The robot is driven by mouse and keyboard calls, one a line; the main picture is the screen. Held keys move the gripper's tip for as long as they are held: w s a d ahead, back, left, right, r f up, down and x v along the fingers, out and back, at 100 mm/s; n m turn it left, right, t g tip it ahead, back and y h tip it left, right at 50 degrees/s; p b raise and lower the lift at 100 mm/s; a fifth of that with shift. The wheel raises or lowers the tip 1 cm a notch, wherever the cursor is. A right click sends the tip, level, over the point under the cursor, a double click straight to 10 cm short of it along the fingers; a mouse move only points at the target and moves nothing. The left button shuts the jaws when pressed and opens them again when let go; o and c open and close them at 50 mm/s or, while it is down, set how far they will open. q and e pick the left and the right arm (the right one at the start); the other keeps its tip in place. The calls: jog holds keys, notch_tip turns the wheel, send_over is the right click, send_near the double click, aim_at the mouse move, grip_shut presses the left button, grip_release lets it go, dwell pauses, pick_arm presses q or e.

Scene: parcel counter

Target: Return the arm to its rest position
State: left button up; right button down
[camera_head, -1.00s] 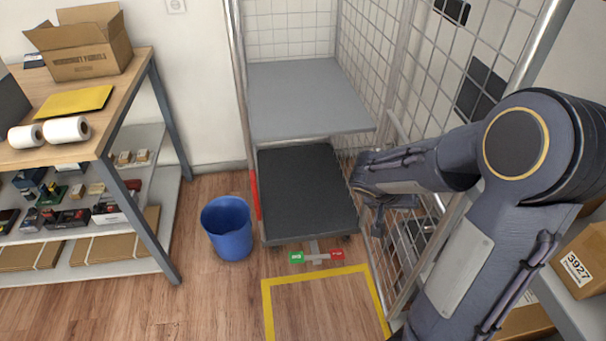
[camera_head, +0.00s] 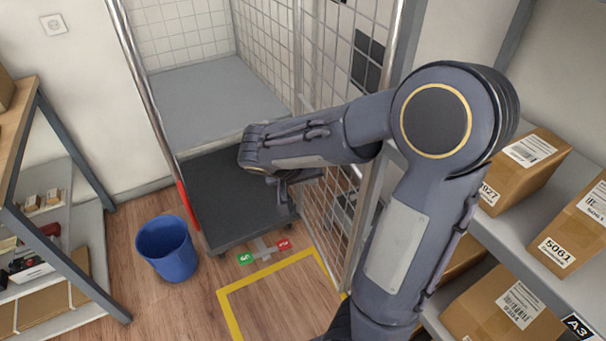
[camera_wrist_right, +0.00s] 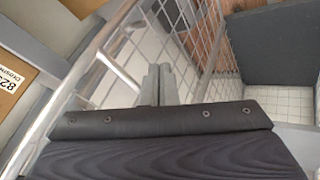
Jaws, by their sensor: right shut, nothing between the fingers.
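My right arm reaches up from the lower right in the head view and bends left at a large round joint, its forearm in front of the wire cage trolley (camera_head: 216,104). My right gripper (camera_head: 282,200) hangs at the forearm's end, over the trolley's dark base (camera_head: 218,190). In the wrist view the right gripper's fingers (camera_wrist_right: 159,84) are together with nothing between them, and the cage's mesh side (camera_wrist_right: 178,30) is close by. My left gripper is not in view.
A shelf (camera_head: 590,245) with labelled cardboard boxes (camera_head: 520,172) stands at the right. A blue bin (camera_head: 167,249) is on the wooden floor left of the trolley. A workbench (camera_head: 45,135) stands at the left edge. Yellow tape (camera_head: 235,318) outlines a floor area in front.

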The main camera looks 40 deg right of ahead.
jog(key=v, duration=0.3)
jog(key=shift+s+a+r, duration=0.1)
jog(key=shift+s+r, duration=0.15)
jog(key=shift+s, duration=0.05)
jog(key=shift+s, duration=0.1)
jog(key=s+a+r+n+t+y+p, duration=0.2)
jog(key=s+a+r+n+y+p, duration=0.1)
jog(key=s+a+y, duration=0.2)
jog(key=s+a+r+n+t+y+p, duration=0.3)
jog(key=s+a+y, duration=0.3)
jog(key=a, duration=0.4)
jog(key=shift+s+a, duration=0.2)
jog(key=shift+s, duration=0.55)
